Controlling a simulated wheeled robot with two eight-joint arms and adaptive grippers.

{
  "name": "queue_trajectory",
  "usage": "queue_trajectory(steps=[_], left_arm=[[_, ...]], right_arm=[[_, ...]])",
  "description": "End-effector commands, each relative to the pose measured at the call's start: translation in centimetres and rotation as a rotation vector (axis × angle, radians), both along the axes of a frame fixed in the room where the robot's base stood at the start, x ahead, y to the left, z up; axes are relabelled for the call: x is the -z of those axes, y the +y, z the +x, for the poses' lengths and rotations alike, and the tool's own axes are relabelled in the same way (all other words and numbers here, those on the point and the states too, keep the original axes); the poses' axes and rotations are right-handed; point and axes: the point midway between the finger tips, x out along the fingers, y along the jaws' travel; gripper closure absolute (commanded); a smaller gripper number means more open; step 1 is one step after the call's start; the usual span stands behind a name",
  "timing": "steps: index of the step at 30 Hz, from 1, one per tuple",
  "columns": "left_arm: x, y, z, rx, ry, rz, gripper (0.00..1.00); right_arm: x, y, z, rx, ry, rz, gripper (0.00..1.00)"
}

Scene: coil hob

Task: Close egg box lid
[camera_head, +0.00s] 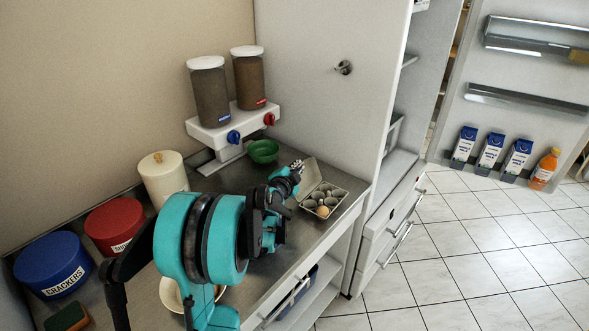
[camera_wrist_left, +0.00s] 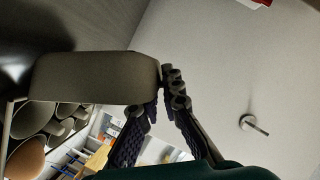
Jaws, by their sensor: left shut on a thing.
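The grey egg box (camera_head: 335,205) stands open near the front edge of the metal counter. A brown egg (camera_head: 322,211) sits in its near corner; the other cups I can see look empty. The lid (camera_head: 311,174) stands raised at the box's left side. In the left wrist view, the lid (camera_wrist_left: 95,78) shows as a broad grey-brown panel, with the egg (camera_wrist_left: 26,158) and cups below it. My left gripper (camera_head: 296,167) is at the lid's upper edge; its fingertips (camera_wrist_left: 172,88) are shut on that edge. My right gripper is not in view.
A green bowl (camera_head: 263,151) and a two-jar dispenser (camera_head: 225,125) stand behind the gripper. A cream canister (camera_head: 163,178), a red tin (camera_head: 115,225) and a blue tin (camera_head: 53,265) line the wall. The tall fridge side (camera_head: 325,80) rises behind the box.

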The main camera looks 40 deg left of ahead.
Motion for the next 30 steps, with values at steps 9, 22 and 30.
queue_trajectory(steps=[9, 22, 30], left_arm=[[-0.16, -0.33, -0.03, 0.0, -0.001, 0.037, 1.0], [-0.16, -0.31, -0.03, 0.0, -0.001, 0.036, 0.71], [-0.24, -0.39, -0.32, 0.0, -0.001, 0.035, 0.71]], right_arm=[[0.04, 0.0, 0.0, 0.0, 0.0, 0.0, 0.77], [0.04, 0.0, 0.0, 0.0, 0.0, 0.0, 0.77], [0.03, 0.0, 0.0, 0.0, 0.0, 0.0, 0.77]])
